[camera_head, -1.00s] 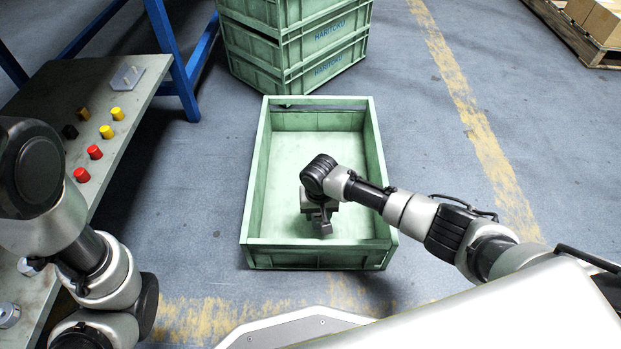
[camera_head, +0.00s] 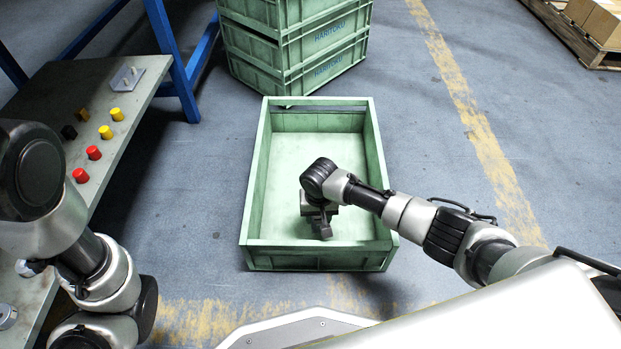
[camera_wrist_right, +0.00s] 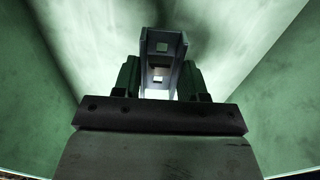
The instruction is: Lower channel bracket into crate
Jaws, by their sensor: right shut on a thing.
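The green crate (camera_head: 382,190) stands open-topped on the floor, in the middle of the head view. My right gripper (camera_head: 322,222) reaches in over its right wall and points down inside the crate's near half. In the right wrist view, the right gripper (camera_wrist_right: 160,85) is shut on the channel bracket (camera_wrist_right: 160,45), a grey metal U-shaped part with square holes. The bracket points down between the crate's green walls. I cannot tell whether it touches the crate floor. In the head view the gripper mostly hides the bracket. My left arm is at the left edge; its gripper fingers do not show.
A stack of green crates (camera_head: 300,40) stands behind the open crate. A pallet with boxes (camera_head: 600,25) is at the far right. The floor right of the crate is clear.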

